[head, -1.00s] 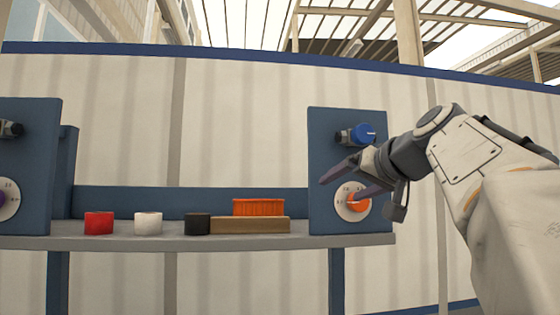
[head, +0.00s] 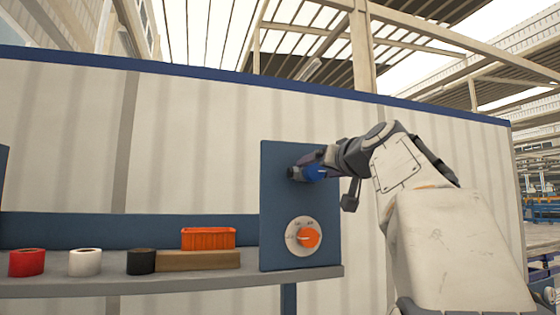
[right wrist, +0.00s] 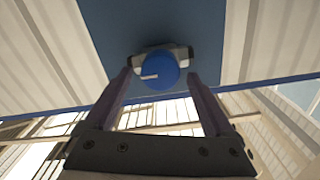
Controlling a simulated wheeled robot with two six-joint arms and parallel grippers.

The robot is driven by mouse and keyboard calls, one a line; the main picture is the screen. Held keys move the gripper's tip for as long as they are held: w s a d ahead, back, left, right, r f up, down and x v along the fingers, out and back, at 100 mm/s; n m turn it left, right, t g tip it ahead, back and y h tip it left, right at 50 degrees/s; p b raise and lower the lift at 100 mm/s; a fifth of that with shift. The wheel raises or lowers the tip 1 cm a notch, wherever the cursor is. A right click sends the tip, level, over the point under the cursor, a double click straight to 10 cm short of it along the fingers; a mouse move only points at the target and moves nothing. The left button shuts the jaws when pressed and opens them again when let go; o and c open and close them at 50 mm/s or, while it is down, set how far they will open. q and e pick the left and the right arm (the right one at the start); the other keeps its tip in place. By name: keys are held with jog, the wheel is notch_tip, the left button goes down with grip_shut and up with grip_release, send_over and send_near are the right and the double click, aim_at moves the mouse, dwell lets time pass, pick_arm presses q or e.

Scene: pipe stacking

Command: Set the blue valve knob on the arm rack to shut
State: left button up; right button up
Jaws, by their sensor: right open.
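The blue valve knob (head: 315,173) sits on the upper part of the dark blue rack panel (head: 275,215). In the right wrist view the round blue knob (right wrist: 160,72) carries a short white mark on its left half, and a dark valve body shows behind it. My right gripper (head: 303,166) is at the knob in the head view and partly hides it. In the right wrist view the gripper (right wrist: 157,82) is open, with one finger on each side of the knob and gaps between. My left gripper is not in view.
An orange dial (head: 308,238) on a white scale plate is lower on the same panel. The grey shelf (head: 180,283) holds a red roll (head: 27,262), a white roll (head: 85,262), a black roll (head: 141,261) and an orange bin (head: 208,238) on a wooden block (head: 198,260).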

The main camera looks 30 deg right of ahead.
jog(key=shift+w+d, duration=0.1)
jog(key=shift+w, duration=0.4)
jog(key=shift+c, duration=0.3)
jog(key=c, duration=1.3)
